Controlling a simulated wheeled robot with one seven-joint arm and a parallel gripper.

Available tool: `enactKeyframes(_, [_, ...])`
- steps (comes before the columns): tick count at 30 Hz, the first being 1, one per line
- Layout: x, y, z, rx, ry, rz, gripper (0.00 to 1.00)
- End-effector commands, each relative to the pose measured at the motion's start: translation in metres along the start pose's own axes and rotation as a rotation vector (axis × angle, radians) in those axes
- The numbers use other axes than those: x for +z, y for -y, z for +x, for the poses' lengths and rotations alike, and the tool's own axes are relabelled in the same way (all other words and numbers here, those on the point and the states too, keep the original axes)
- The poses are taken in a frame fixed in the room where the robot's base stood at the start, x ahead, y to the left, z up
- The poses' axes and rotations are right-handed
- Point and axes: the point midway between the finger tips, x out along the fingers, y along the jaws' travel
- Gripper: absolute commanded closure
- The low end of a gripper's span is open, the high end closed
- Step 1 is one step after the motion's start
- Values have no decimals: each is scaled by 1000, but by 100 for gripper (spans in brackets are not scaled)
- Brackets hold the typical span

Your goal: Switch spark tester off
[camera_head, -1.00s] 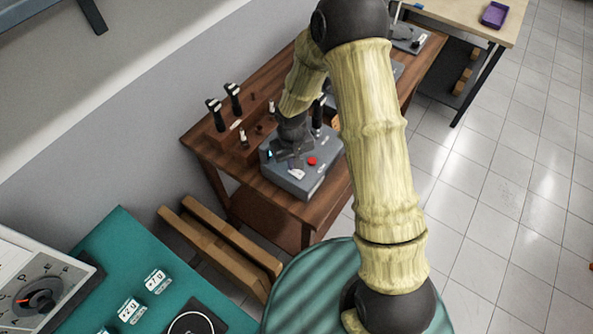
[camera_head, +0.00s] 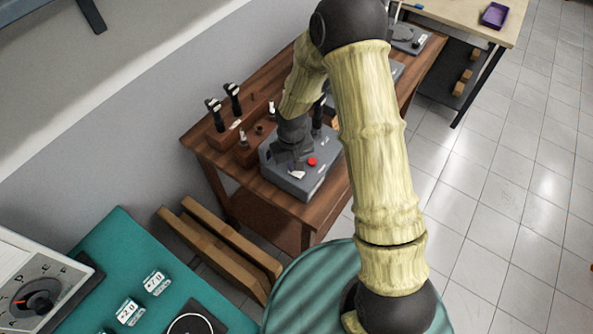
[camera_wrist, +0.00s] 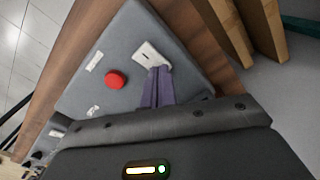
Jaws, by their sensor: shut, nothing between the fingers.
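The spark tester is a grey box (camera_head: 312,182) on the brown wooden bench, and its grey top also shows in the wrist view (camera_wrist: 118,45). It carries a red button (camera_wrist: 116,79) and a white switch plate (camera_wrist: 148,52) with a small dark mark. My gripper (camera_wrist: 160,70) is shut and empty, its narrow purplish fingers together at the plate's edge. Whether the fingertips touch the plate or a lever, I cannot tell. In the head view my gripper (camera_head: 287,158) is over the box's left part, and my arm hides some of its far side. The switch's position is unclear.
A wooden rack (camera_head: 222,137) with black-handled tools stands left of the tester on the bench (camera_head: 199,150). Wooden beams (camera_head: 222,240) lie between this bench and a green-topped table (camera_head: 105,250) at lower left. Tiled floor to the right is clear.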

Motion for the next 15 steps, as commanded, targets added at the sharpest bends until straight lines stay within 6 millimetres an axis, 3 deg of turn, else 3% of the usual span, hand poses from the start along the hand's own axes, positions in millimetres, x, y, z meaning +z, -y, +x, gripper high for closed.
enactKeyframes(15, [0,0,-36,0,-1,0,100])
